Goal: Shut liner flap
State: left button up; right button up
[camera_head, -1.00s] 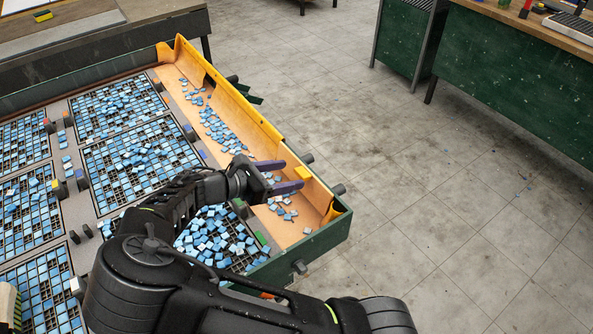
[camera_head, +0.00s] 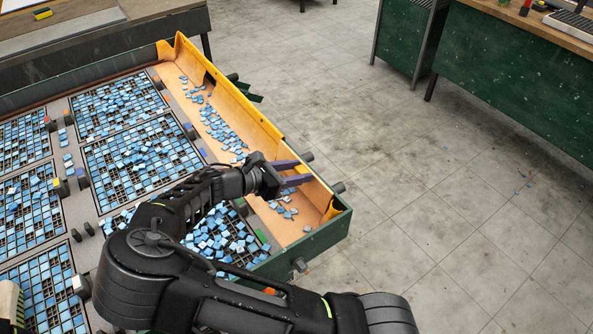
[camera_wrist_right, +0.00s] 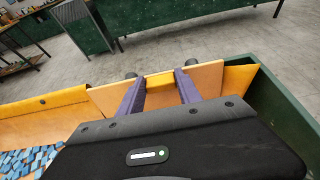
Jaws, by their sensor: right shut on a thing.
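The tan liner flap (camera_wrist_right: 208,77) stands along the outer wall of the green-sided tray, near its right corner, in the right wrist view. Its yellow tab (camera_wrist_right: 160,79) sits between the two purple fingers of my right gripper (camera_head: 298,172). The gripper is shut on this tab at the flap's upper edge. In the head view the fingers and wrist hide most of the tab. The orange-yellow liner (camera_head: 262,122) runs along the trough on both sides of the gripper. My left gripper does not show.
Loose blue tiles (camera_head: 222,128) lie in the trough below the flap. Tile-filled grids (camera_head: 140,150) fill the tray on the left. A green bench (camera_head: 520,80) stands at the upper right, with open floor (camera_head: 440,200) between.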

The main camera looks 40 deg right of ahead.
grip_shut()
dwell(0.3)
jog(key=shift+f, duration=0.1)
jog(key=shift+f+h+b, duration=0.6)
jog(key=shift+h+b, duration=0.2)
jog(key=shift+b, duration=0.15)
jog(key=shift+f+h+b, duration=0.1)
jog(key=shift+h+b, duration=0.25)
jog(key=shift+h, duration=0.05)
jog(key=shift+r, duration=0.2)
jog(key=o, duration=0.8)
grip_release()
jog(key=shift+c, duration=0.2)
